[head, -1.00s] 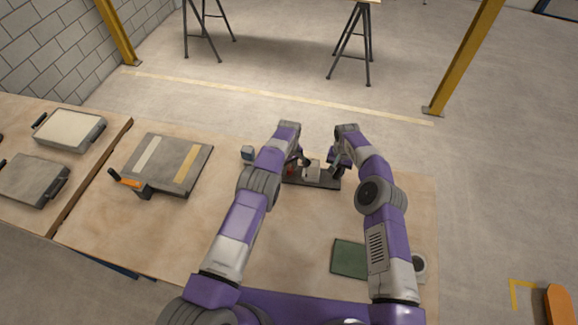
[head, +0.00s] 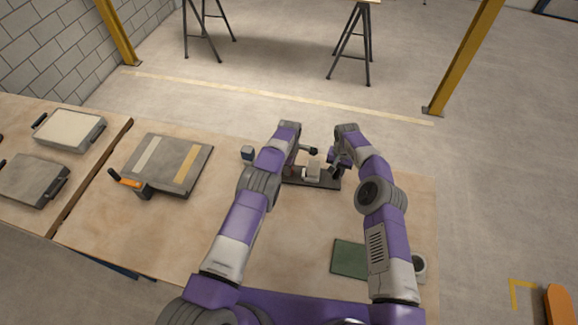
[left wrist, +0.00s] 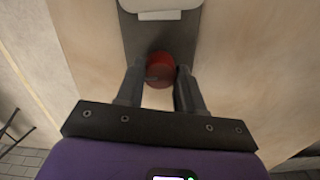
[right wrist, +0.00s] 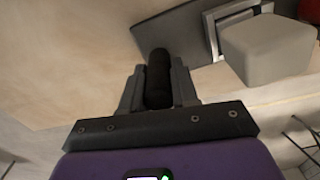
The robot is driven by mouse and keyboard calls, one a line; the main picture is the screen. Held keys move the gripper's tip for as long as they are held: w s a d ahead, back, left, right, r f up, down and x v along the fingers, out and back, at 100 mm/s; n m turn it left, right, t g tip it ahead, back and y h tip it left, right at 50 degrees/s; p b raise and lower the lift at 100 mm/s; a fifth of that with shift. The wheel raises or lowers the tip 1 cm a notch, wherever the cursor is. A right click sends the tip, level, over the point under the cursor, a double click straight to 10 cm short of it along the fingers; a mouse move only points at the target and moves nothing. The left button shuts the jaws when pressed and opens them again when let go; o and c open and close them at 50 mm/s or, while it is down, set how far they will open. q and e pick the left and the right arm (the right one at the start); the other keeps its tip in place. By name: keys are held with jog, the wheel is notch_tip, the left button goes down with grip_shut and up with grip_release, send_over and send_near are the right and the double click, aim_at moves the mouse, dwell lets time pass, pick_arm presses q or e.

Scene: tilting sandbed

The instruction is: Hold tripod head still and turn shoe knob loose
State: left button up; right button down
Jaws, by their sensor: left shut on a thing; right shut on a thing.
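The tripod head, with a pale grey block (head: 312,172) on top, sits on a dark base plate (head: 326,184). The block also shows in the right wrist view (right wrist: 268,48). A red knob (left wrist: 160,68) lies between the fingers of my left gripper (left wrist: 160,78), which is shut on it. The knob shows at the corner of the right wrist view (right wrist: 311,9). My right gripper (right wrist: 158,80) is shut on a black rod-like handle (right wrist: 158,72) on the other side of the block. In the head view, my arms partly hide both grips.
A grey flat panel (head: 165,165) with two strips and an orange-handled tool (head: 128,181) lie to the left. A small blue-grey item (head: 247,153) stands by my left arm. A green mat (head: 349,258) lies at the front right. Bare tabletop lies between my arms.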

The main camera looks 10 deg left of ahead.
dwell(0.4)
pick_arm(q)
jog(key=o, duration=1.1)
jog(key=shift+c, duration=0.2)
notch_tip(320, 180, up, 12)
pick_arm(e)
jog(key=c, duration=0.8)
grip_release()
jog(key=shift+r, duration=0.1)
